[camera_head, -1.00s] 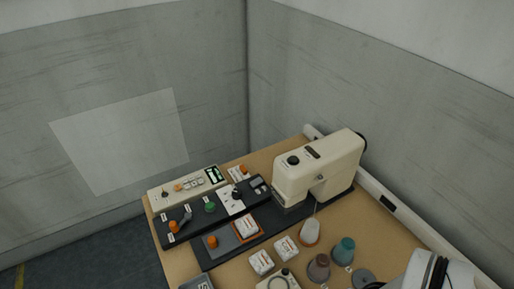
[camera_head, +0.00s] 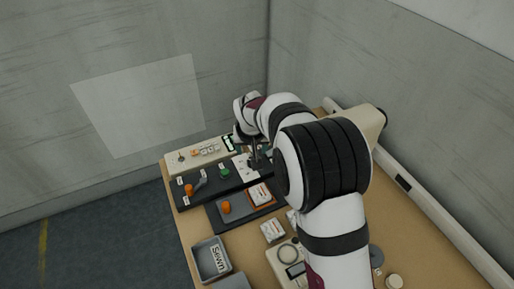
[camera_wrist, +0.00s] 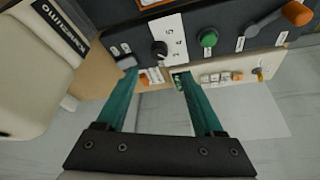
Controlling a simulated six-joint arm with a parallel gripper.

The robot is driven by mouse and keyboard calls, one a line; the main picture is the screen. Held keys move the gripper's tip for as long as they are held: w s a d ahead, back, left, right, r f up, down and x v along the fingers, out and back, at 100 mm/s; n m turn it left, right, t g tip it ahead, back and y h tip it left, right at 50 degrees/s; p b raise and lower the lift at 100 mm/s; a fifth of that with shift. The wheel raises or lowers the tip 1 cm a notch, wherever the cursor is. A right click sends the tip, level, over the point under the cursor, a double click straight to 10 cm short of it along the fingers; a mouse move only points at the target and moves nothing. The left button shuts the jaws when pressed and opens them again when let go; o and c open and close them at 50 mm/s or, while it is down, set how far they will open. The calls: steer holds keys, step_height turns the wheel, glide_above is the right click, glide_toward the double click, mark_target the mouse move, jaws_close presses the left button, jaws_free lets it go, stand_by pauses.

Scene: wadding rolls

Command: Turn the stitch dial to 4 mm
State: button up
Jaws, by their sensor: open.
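The stitch dial (camera_wrist: 159,48) is a small black knob on a white plate (camera_wrist: 171,37) with printed numbers, in the upper middle of the wrist view. I cannot tell surely which number it points at. My gripper (camera_wrist: 157,73) is open, and its two teal fingers stand apart with nothing between their tips. The dial shows just beyond the tips, roughly in line with the gap. In the head view my gripper (camera_head: 254,156) is over the white plate (camera_head: 240,168), and my arm hides the dial and much of the sewing machine (camera_head: 369,121).
A green button (camera_wrist: 208,38) and a lever with an orange knob (camera_wrist: 296,13) sit beside the dial plate. The cream sewing machine body (camera_wrist: 32,65) stands close at the left in the wrist view. A grey tray (camera_head: 196,259) lies at the table's front.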

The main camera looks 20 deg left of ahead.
steer(key=x, duration=0.9)
steer(key=shift+w+f, duration=0.1)
steer(key=shift+f, duration=0.25)
jaws_close()
